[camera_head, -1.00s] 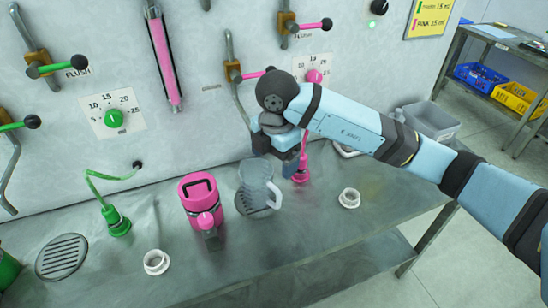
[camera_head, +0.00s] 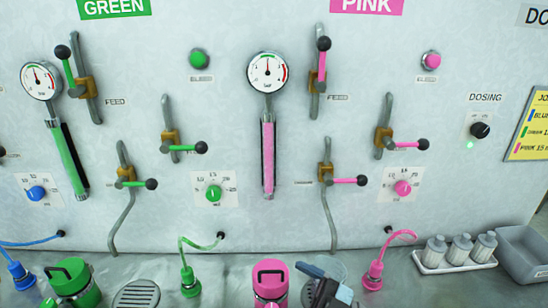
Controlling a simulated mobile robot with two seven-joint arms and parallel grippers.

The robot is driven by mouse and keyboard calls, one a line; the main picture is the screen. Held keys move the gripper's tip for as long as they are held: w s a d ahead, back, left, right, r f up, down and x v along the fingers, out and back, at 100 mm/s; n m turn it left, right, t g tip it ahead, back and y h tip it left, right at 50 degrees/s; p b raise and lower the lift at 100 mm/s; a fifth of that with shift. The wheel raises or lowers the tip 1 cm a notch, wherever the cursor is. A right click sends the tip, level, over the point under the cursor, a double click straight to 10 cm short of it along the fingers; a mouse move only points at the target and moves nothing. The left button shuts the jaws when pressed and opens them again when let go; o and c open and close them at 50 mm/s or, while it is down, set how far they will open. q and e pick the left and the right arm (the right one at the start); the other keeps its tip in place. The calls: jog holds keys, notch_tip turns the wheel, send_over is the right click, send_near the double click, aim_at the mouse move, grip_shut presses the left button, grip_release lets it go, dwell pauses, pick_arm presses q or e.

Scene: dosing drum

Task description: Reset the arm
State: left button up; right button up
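Part of my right arm (camera_head: 326,285) shows at the bottom edge of the head view, as dark grey and light blue pieces. My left arm and gripper are not in view.
The wall panel carries green levers (camera_head: 186,147), pink levers (camera_head: 343,180), gauges (camera_head: 267,72) and a dosing knob (camera_head: 480,130). A green nozzle (camera_head: 190,281), a pink nozzle (camera_head: 373,275), a green canister (camera_head: 72,281) and a tray of small bottles (camera_head: 457,262) stand along the bench.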

jog(key=d+f+m+t+h+p, duration=0.2)
jog(key=d+f+m+t+h, duration=0.35)
jog(key=m+t+h, duration=0.4)
jog(key=s+d+f+m+g+h, duration=0.1)
jog(key=s+d+f+m+h, duration=0.1)
jog(key=f, duration=0.4)
jog(key=s+d+f+m+g+h+p, duration=0.1)
jog(key=s+d+f+m+g+h, duration=0.1)
jog(key=s+f, duration=0.4)
jog(key=s+d+f+m+g+h+p, duration=0.1)
jog(key=s+d+f+m+g+h, duration=0.1)
jog(key=d+f, duration=0.4)
jog(key=s+m+h, duration=0.1)
jog(key=s+h, duration=0.1)
jog(key=shift+s+h, duration=0.35)
jog(key=shift+g, duration=0.25)
